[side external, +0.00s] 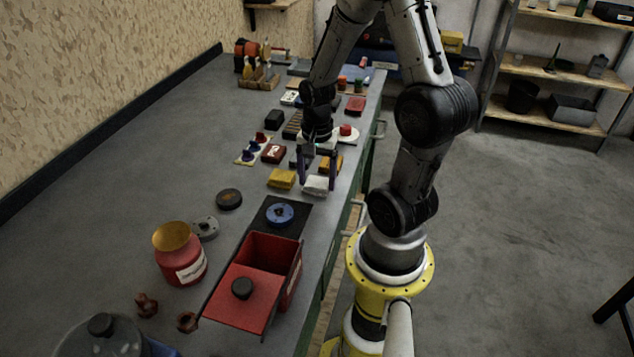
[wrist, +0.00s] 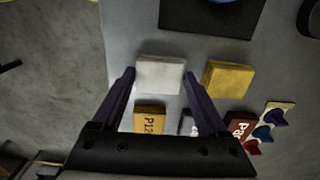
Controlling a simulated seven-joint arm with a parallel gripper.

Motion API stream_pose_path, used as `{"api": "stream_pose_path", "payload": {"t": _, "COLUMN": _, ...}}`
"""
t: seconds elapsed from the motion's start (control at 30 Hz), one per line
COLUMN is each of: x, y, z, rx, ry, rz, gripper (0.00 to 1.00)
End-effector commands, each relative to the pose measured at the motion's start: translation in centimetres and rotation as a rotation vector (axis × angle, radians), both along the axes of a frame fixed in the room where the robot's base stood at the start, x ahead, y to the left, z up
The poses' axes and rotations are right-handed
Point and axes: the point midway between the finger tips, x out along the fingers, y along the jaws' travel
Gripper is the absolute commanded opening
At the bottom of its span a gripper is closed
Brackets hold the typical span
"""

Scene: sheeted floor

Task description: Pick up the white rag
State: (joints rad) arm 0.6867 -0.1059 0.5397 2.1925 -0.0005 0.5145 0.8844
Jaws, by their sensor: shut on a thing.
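The white rag (side external: 316,184) is a small, thick white block-like piece lying at the bench's right edge in the side external view. In the wrist view the white rag (wrist: 160,75) is between the tips of my two fingers. My gripper (side external: 318,184) points down over it, one finger on each side. In the wrist view my gripper (wrist: 160,77) has its fingertips against the left and right sides of the rag. It is shut on the rag, which appears at or very near the bench surface.
A yellow block (side external: 281,178) lies just left of the rag, and an orange-yellow box (side external: 331,163) lies behind it. A dark mat with a blue disc (side external: 280,214) and an open red box (side external: 270,270) are in front. The bench (side external: 120,190) is clear on the left.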

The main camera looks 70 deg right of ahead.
Motion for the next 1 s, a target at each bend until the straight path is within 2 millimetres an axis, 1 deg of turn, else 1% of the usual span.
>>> {"api": "stream_pose_path", "payload": {"t": 0.13, "x": 0.0, "y": 0.0, "z": 0.4, "rx": -0.002, "ry": -0.002, "rz": 0.0, "gripper": 0.21}}
{"api": "stream_pose_path", "payload": {"t": 0.23, "x": 0.1, "y": -0.1, "z": 1.1, "rx": -0.002, "ry": -0.002, "rz": 0.0, "gripper": 0.21}}
{"api": "stream_pose_path", "payload": {"t": 0.4, "x": 0.0, "y": 0.0, "z": 3.5, "rx": -0.004, "ry": -0.005, "rz": 0.0, "gripper": 0.21}}
{"api": "stream_pose_path", "payload": {"t": 0.47, "x": -0.8, "y": 0.6, "z": 4.5, "rx": -0.004, "ry": -0.006, "rz": 0.0, "gripper": 0.21}}
{"api": "stream_pose_path", "payload": {"t": 0.67, "x": -3.7, "y": 3.0, "z": 9.1, "rx": -0.007, "ry": -0.009, "rz": 0.0, "gripper": 0.21}}
{"api": "stream_pose_path", "payload": {"t": 0.7, "x": -4.5, "y": 3.7, "z": 9.7, "rx": -0.005, "ry": -0.007, "rz": 0.0, "gripper": 0.21}}
{"api": "stream_pose_path", "payload": {"t": 0.9, "x": -7.7, "y": 6.3, "z": 11.3, "rx": -0.004, "ry": -0.005, "rz": 0.0, "gripper": 0.21}}
{"api": "stream_pose_path", "payload": {"t": 1.0, "x": -8.9, "y": 7.3, "z": 12.0, "rx": -0.003, "ry": -0.004, "rz": 0.0, "gripper": 0.21}}
